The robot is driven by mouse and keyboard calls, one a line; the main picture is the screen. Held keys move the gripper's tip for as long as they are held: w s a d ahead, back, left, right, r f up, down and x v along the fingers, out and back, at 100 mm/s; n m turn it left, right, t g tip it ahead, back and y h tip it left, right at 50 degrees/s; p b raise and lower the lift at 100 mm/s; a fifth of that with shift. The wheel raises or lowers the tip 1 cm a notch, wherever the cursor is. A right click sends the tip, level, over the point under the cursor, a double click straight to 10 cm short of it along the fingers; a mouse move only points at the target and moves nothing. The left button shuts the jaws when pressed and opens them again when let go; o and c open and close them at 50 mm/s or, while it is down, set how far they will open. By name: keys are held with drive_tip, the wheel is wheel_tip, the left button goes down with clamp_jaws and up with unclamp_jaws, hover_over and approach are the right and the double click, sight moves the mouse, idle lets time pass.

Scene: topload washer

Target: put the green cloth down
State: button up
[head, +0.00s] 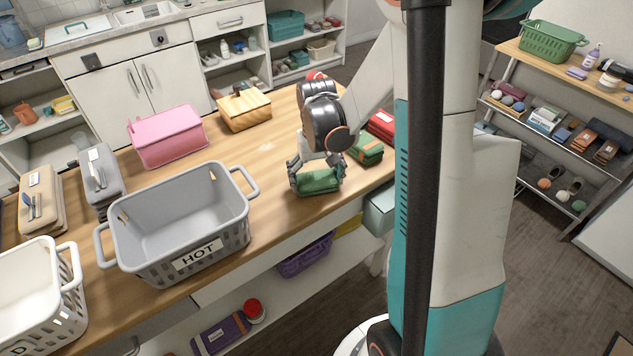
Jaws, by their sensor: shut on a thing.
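A folded green cloth (317,181) is between the fingers of my gripper (316,178), which is shut on it. The cloth is low over the wooden table near its front edge, right of the grey HOT basket. I cannot tell whether it touches the tabletop. My wrist hides part of the area behind it. A second green folded cloth (366,149) with an orange-brown band lies on the table just right of my gripper.
The grey basket marked HOT (190,254) stands to the left, a white basket (36,304) farther left. A pink bin (167,137), a wooden box (244,110) and a red folded item (382,124) are also on the table. Bare wood (268,148) lies between HOT basket and wooden box.

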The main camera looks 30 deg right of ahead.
sight(316, 178)
drive_tip(key=shift+f, duration=0.25)
drive_tip(key=shift+f, duration=0.1)
drive_tip(key=shift+f, duration=0.15)
drive_tip(key=o, duration=0.9)
wheel_tip(316, 178, up, 12)
drive_tip(key=p, duration=0.3)
drive_tip(key=shift+r+p, duration=0.25)
drive_tip(key=shift+p, duration=0.15)
drive_tip(key=shift+a, duration=0.1)
